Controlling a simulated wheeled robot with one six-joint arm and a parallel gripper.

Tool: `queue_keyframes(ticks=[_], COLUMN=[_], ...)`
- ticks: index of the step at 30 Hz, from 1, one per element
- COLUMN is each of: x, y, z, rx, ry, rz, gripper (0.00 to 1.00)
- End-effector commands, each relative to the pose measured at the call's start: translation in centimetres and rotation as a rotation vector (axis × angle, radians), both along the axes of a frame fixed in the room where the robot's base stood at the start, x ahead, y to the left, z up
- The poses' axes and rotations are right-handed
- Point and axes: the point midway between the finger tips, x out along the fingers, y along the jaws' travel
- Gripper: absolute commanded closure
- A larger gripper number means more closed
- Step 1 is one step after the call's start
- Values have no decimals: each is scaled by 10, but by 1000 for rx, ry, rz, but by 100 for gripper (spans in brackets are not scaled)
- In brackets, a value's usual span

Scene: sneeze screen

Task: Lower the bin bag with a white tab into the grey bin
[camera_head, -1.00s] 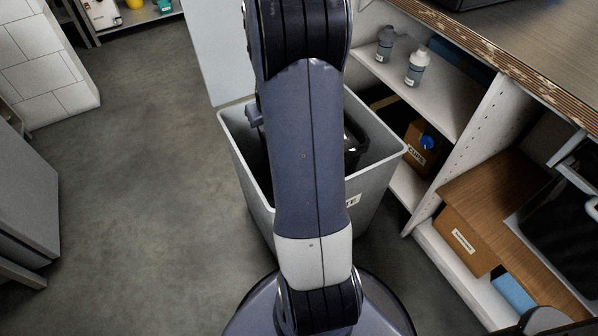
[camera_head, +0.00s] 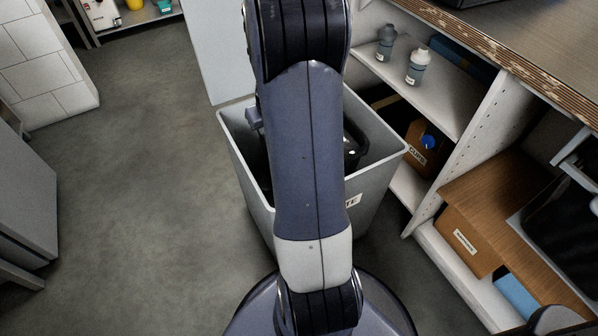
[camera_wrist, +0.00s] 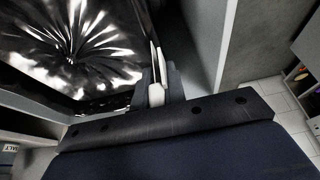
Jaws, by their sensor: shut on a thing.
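A white tab (camera_wrist: 156,95) shows at my gripper (camera_wrist: 158,84), at the bag's right edge. My gripper is shut on the tab. In the head view my gripper is hidden behind the arm; dark glossy material shows inside the rim.
An open shelf unit (camera_head: 470,145) with a wooden top stands close on the bin's right. It holds two bottles (camera_head: 417,66) and cardboard boxes (camera_head: 467,238). Bare floor (camera_head: 150,190) lies left of the bin. A grey cabinet (camera_head: 25,195) stands at the far left.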

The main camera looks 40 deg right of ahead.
Motion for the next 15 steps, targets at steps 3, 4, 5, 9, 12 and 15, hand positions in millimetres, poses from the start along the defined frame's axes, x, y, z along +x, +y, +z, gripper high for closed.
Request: queue_keyframes(ticks=[3, 4, 5, 9, 12, 15], x=[0, 0, 0, 0, 0, 0], y=[0, 0, 0, 0, 0, 0], z=[-2, -3, -3, -5, -7, -8], rx=[0, 0, 0, 0, 0, 0], ry=[-1, -1, -1, -1, -1, -1], rz=[0, 0, 0, 0, 0, 0], gripper=[100, 100, 100, 100, 100, 100])
